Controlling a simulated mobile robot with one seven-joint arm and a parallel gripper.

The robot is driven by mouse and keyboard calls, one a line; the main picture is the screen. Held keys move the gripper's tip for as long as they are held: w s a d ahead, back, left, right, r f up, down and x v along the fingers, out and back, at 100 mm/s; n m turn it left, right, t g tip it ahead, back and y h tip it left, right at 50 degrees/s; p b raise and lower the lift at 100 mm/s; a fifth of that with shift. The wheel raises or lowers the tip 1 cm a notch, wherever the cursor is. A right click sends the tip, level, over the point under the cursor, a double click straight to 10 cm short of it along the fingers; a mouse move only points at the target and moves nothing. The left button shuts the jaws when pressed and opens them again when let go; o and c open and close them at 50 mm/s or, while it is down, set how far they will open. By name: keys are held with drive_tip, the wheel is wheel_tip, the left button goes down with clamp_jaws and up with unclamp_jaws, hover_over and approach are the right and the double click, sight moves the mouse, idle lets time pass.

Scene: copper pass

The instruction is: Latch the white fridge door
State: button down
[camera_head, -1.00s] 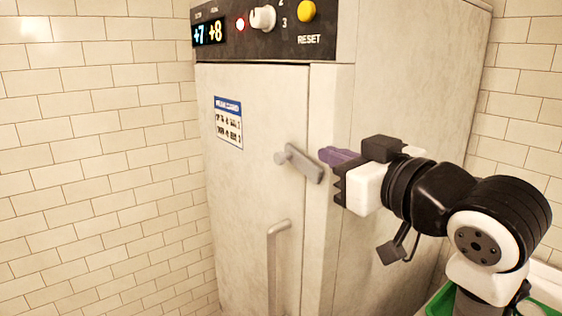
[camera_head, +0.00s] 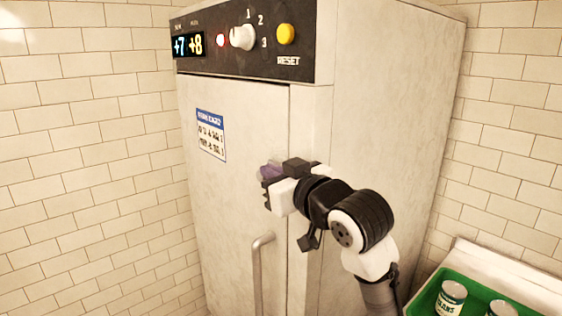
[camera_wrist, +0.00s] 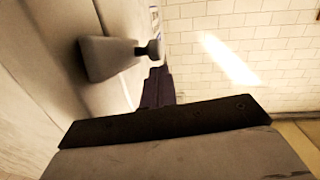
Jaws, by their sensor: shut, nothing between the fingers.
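The white fridge (camera_head: 380,110) stands in the corner, and its door (camera_head: 225,190) looks flush with the frame. My gripper (camera_head: 268,172) is shut and empty in front of the door's right edge in the head view, hiding most of the latch there. In the wrist view the grey latch lever (camera_wrist: 105,58) stands out from the door, with a small round knob at its right end. The purple fingertips (camera_wrist: 158,88) are close beside that knob; I cannot tell whether they touch. The grey bar handle (camera_head: 259,275) is lower on the door.
A control panel (camera_head: 265,68) with lit displays, a white dial and a yellow button is above the door. At lower right a green crate (camera_head: 424,300) holds cans (camera_head: 452,297) beside a white ledge (camera_head: 510,268). Tiled wall (camera_head: 90,150) is at left.

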drive_tip(key=shift+w+f, duration=0.15)
drive_tip(key=shift+f, duration=0.05)
drive_tip(key=shift+w+a+f+b, duration=0.15)
drive_tip(key=shift+a+b, duration=0.05)
drive_tip(key=shift+b, duration=0.1)
drive_tip(key=shift+r, duration=0.25)
idle(0.3)
